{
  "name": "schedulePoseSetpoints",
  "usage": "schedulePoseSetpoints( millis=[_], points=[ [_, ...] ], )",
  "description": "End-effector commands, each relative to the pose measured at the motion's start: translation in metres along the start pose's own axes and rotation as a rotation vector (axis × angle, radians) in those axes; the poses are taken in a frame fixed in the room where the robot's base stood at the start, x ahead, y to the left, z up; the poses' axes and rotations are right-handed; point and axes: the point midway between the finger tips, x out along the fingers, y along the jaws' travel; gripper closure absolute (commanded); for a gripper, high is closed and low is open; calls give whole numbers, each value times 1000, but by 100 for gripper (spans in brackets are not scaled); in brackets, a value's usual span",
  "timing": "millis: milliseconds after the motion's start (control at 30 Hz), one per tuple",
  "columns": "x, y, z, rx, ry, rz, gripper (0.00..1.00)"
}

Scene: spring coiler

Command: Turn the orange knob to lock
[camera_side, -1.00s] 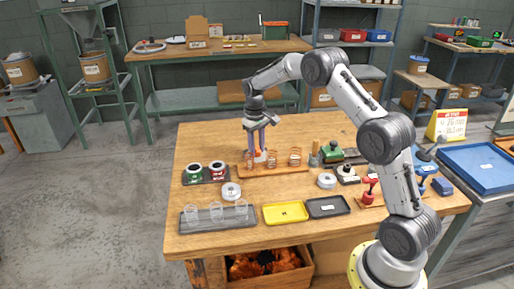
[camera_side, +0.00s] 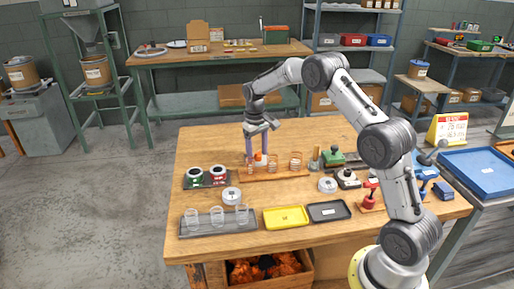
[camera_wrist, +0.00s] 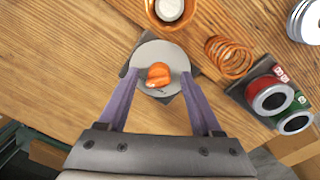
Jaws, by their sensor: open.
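The orange knob (camera_wrist: 158,75) sits on a round grey disc (camera_wrist: 148,54) over a darker square base in the wrist view. It also shows as a small orange spot in the side view (camera_side: 258,156), behind the copper coils. My gripper (camera_wrist: 158,82) is open, with one purple finger to the left and one to the right of the knob. A gap shows between each finger and the knob in the wrist view. In the side view my gripper (camera_side: 258,158) points down, with its fingers on either side of the knob.
Copper coils (camera_side: 295,162) stand on a wooden strip (camera_side: 288,175) close to the gripper; one coil (camera_wrist: 230,57) shows in the wrist view. A dark block holds red and green rings (camera_side: 218,171). Yellow and black trays lie at the front. The table's left side has free room.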

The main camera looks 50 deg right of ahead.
Motion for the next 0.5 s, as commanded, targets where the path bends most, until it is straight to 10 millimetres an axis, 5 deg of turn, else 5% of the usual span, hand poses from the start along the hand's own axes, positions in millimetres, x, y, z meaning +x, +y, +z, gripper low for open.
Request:
schedulePoseSetpoints(
  millis=[167, 500],
  points=[
    [-17, 0, -1, 0, 5, 1, 34],
    [-89, 0, -1, 0, 7, 0, 34]
  ],
)
